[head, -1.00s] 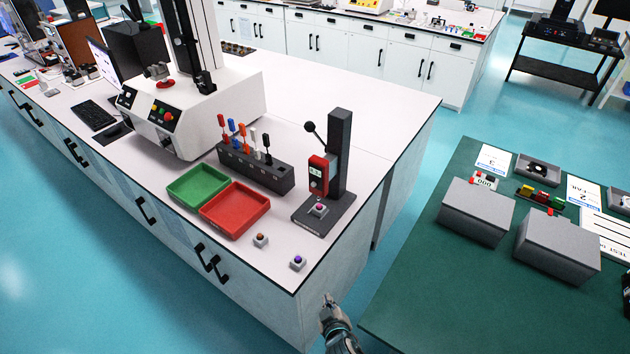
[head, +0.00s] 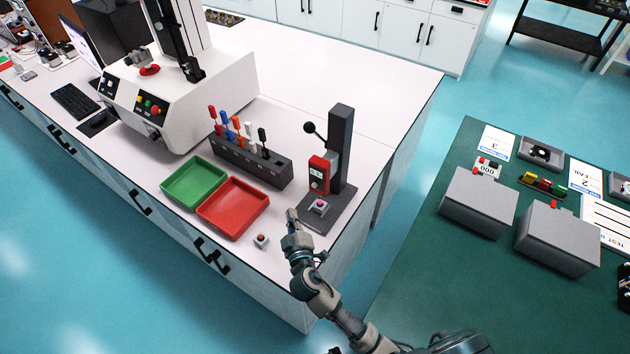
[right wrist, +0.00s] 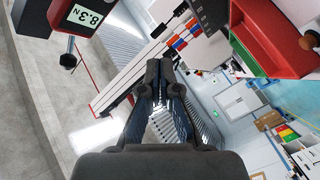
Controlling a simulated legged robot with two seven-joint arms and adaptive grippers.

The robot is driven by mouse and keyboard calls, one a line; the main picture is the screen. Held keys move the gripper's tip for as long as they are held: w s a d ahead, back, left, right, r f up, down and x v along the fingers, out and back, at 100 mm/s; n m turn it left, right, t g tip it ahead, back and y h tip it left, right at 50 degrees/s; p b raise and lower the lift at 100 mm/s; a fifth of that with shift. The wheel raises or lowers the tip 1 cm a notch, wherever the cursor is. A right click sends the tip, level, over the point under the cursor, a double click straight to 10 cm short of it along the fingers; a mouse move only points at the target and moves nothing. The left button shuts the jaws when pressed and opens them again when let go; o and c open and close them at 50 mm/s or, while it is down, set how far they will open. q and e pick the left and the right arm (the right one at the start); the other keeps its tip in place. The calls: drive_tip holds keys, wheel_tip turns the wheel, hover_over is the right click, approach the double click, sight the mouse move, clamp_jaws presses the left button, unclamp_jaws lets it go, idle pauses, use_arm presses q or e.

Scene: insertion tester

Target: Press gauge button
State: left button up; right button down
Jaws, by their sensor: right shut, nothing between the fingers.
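The red gauge (head: 319,175) is mounted on a dark stand with a black post (head: 340,150) near the table's front right corner. A small part with a pink-purple top (head: 319,207) sits on the stand's base below it. In the right wrist view the gauge (right wrist: 80,22) is at the upper left, its display reading 8.3N. My right gripper (head: 292,215) is shut and empty, just left of the stand's base and right of the red tray. Its fingers (right wrist: 158,72) are in the middle of the right wrist view. The left gripper is not seen.
A red tray (head: 233,226) and a green tray (head: 194,185) lie left of my right gripper. A rack (head: 250,163) of coloured-handled tools stands behind them. A green table (head: 420,250) with grey boxes is at the right.

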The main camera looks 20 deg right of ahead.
sight(314, 186)
use_arm(q)
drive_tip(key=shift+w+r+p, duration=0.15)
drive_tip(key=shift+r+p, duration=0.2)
drive_tip(key=shift+p, duration=0.1)
use_arm(e)
drive_tip(key=w+d, duration=0.6)
drive_tip(key=d, duration=0.1)
idle(1.6)
